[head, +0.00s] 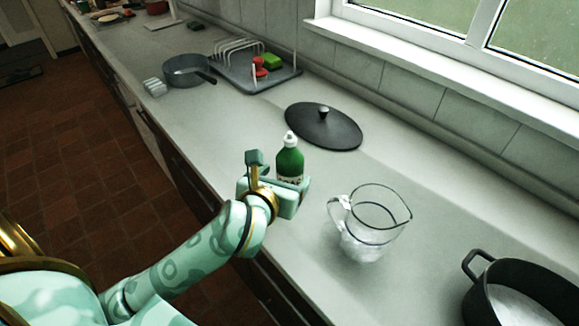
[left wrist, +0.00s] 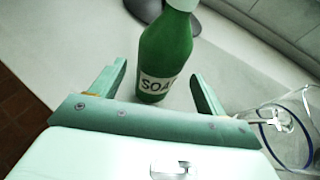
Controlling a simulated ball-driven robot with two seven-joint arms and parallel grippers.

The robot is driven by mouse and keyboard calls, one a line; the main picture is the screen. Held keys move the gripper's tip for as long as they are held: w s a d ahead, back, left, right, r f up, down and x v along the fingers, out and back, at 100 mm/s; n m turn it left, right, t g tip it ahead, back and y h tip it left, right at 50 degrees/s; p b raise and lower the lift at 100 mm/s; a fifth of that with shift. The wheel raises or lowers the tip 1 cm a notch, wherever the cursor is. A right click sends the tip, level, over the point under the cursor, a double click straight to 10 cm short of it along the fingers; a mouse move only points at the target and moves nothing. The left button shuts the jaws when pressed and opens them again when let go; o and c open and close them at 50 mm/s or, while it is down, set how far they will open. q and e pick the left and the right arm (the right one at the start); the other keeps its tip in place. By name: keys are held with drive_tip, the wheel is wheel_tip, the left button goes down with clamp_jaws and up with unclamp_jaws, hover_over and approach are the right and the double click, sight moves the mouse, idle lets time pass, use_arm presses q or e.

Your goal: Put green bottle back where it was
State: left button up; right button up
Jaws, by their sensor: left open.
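The green bottle (head: 289,163) has a white cap and a white label reading SOAP. It appears upright on the grey counter, between the lid and the glass jug. In the left wrist view the bottle (left wrist: 165,55) shows between the two fingers, with a gap visible on each side. My left gripper (head: 279,176) is open at the bottle, and its jaw hides the lower part of the bottle in the head view. My right gripper is in neither view.
A glass jug (head: 367,235) stands close to the right of my left gripper. A dark lid (head: 323,128) lies behind the bottle. A black pot (head: 520,297) is at the lower right. A saucepan (head: 184,72) and dish rack (head: 240,68) stand farther back. Counter left of the bottle is clear.

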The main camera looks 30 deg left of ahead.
use_arm(q)
drive_tip(key=p+v, duration=0.1)
drive_tip(key=v, duration=0.5)
idle(0.4)
